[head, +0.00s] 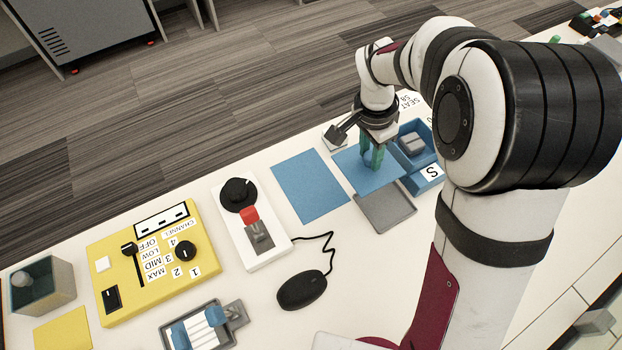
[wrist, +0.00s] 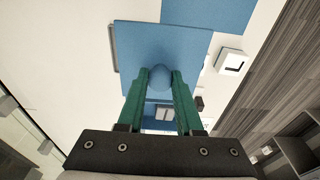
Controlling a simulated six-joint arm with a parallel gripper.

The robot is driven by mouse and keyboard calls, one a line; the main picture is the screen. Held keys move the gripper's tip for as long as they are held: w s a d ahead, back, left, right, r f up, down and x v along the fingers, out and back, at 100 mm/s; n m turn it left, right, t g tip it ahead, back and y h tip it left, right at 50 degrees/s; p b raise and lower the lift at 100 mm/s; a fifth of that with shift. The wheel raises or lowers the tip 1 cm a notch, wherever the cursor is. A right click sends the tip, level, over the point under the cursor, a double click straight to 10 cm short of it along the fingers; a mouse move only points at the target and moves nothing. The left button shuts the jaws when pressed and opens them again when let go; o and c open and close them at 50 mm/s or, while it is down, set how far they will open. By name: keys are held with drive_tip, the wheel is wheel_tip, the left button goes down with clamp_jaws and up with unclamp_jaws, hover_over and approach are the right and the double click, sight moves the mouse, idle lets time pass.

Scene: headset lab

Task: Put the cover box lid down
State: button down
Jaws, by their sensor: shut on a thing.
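My gripper (head: 372,158) has two green fingers shut on the round knob (wrist: 160,77) of the blue cover box lid (head: 362,176). The flat square lid also shows in the wrist view (wrist: 140,40), roughly level under the fingers. In the head view it lies between a flat blue square (head: 310,187) on the table and an open blue box (head: 430,180) with a grey block (head: 412,144) inside. The lid overlaps part of a grey tray (head: 385,210). Its exact height above the table is hard to tell.
To the left stand a white switch unit (head: 270,250) with a red-topped lever, a black mouse (head: 302,290) and a yellow control panel (head: 115,262). A small white block (head: 335,137) is behind the lid. The flat blue square is bare.

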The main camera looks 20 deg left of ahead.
drive_tip(key=a+f, duration=0.2)
drive_tip(key=a, duration=0.2)
drive_tip(key=a+f, duration=0.2)
drive_tip(key=a, duration=0.2)
drive_tip(key=a+f, duration=0.3)
drive_tip(key=a, duration=0.1)
drive_tip(key=shift+s, duration=0.3)
drive_tip(key=shift+a+f, duration=0.15)
drive_tip(key=shift+f, duration=0.95)
drive_tip(key=shift+a+f, duration=0.15)
drive_tip(key=shift+f, duration=0.95)
drive_tip(key=shift+f, duration=0.1)
drive_tip(key=c, duration=0.6)
unclamp_jaws()
